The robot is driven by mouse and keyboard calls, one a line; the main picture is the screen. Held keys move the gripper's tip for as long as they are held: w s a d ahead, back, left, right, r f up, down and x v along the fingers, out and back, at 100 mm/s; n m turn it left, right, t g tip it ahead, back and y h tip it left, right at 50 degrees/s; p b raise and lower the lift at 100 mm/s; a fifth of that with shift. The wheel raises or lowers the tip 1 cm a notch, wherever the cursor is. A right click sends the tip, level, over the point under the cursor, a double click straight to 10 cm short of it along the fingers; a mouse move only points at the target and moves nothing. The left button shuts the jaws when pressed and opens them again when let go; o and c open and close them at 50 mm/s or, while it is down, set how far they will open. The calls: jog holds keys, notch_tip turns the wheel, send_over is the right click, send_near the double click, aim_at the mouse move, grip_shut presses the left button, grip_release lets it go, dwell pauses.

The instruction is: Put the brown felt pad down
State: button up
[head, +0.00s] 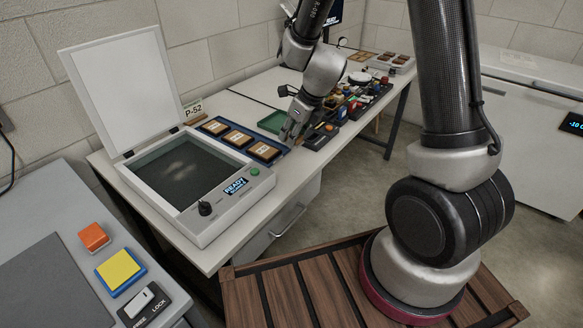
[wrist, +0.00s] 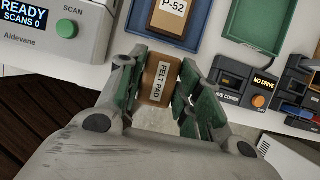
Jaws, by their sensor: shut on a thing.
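In the head view my gripper (head: 291,128) is over the white bench, by the front right end of the blue tray. I cannot make out the pad clearly there. In the wrist view the pad is just in front of the blue tray and a brown block labelled P-52 (wrist: 172,14). I cannot tell whether it touches the bench.
The blue tray (head: 279,160) holds several brown labelled blocks. A flatbed scanner (head: 215,215) with its lid up stands left of it, its screen reading READY. A green tray (head: 272,122) lies behind. A drive copier (wrist: 247,87) reading NO DRIVE and small items crowd the right.

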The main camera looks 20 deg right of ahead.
aim_at(289, 167)
notch_tip(289, 167, down, 10)
jog(key=shift+r, duration=0.1)
dwell(0.4)
jog(key=shift+d, duration=0.1)
jog(key=o, duration=1.1)
jog(key=shift+o, duration=0.2)
